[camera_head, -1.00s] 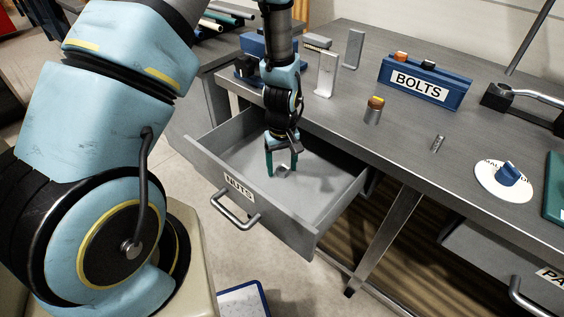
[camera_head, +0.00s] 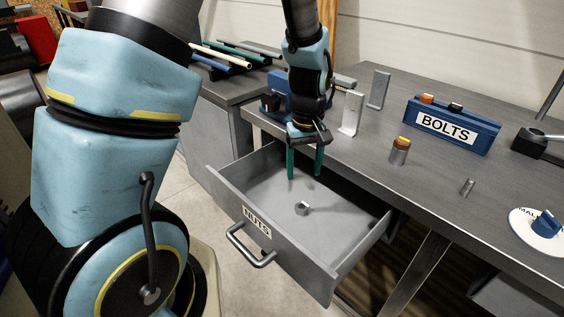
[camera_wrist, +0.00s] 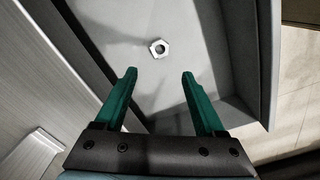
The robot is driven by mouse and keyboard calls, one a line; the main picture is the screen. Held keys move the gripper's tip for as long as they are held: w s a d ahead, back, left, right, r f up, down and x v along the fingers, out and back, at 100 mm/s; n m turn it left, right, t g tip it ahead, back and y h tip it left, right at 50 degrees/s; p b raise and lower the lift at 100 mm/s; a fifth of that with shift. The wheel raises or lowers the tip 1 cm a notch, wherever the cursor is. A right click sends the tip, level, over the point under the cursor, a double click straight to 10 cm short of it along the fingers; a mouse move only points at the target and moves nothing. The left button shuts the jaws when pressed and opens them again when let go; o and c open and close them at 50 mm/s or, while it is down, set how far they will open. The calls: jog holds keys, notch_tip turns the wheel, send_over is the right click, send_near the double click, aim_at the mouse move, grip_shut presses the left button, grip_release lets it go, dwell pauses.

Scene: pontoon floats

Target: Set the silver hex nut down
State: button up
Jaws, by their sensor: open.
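The silver hex nut (camera_head: 302,208) lies flat on the floor of the open drawer labelled NUTS (camera_head: 345,262). It also shows in the wrist view (camera_wrist: 159,48), beyond the fingertips and clear of them. My gripper (camera_head: 305,176) has two green fingers, spread apart and empty, above the drawer and behind the nut in the head view. In the wrist view the gripper (camera_wrist: 158,76) has nothing between its fingers.
On the grey workbench stand a blue BOLTS holder (camera_head: 451,125), an orange-topped metal cylinder (camera_head: 400,152), upright metal brackets (camera_head: 351,113) and a small metal pin (camera_head: 467,187). A white round disc (camera_head: 530,238) with a blue knob lies at right. The drawer floor around the nut is clear.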

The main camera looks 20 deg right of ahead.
jog(key=a+r, duration=0.5)
jog(key=a, duration=0.8)
jog(key=a+r+m+t, duration=0.1)
jog(key=a+r, duration=0.4)
jog(key=a, duration=0.8)
jog(key=shift+w+t, duration=0.15)
jog(key=shift+t, duration=0.15)
jog(key=shift+a, duration=0.1)
jog(key=shift+c, duration=0.3)
